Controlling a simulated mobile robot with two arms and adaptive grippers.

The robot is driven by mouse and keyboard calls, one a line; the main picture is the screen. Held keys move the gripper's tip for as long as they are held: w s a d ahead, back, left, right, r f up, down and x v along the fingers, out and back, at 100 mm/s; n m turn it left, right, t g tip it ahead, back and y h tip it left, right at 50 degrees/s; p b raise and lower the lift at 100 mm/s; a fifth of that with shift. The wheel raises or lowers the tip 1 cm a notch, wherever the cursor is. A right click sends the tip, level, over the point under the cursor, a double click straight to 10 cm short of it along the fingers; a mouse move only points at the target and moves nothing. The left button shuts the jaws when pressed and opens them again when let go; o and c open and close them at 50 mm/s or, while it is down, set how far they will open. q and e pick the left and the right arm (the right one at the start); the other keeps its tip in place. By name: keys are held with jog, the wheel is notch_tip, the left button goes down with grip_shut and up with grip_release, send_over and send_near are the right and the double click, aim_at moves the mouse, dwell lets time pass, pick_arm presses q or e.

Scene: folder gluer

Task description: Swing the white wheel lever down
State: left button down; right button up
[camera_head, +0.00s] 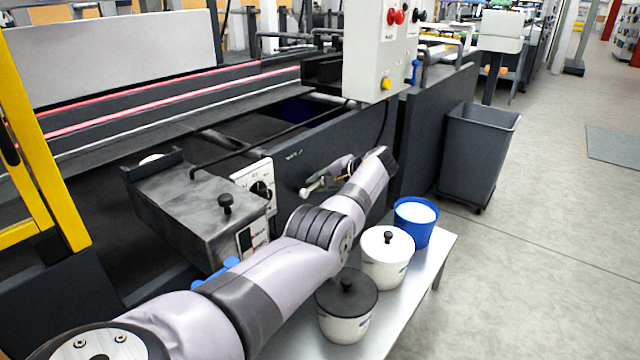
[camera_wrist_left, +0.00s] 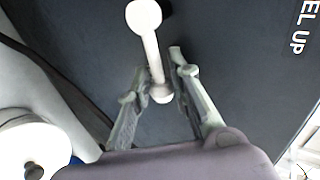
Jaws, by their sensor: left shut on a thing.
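My right gripper is in no view.
A metal table (camera_head: 405,305) below my arm holds a black-lidded pot (camera_head: 345,325), a white-lidded pot (camera_head: 387,272) and a blue bucket (camera_head: 408,232). A grey bin (camera_head: 478,155) stands on the floor at right. A control box (camera_head: 392,50) is above. Open floor lies right.

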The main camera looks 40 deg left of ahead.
pick_arm(q)
jog(key=shift+w, duration=0.1)
jog(key=c, duration=1.7)
grip_release()
jog(key=shift+d, duration=0.15)
jog(key=v, duration=1.2)
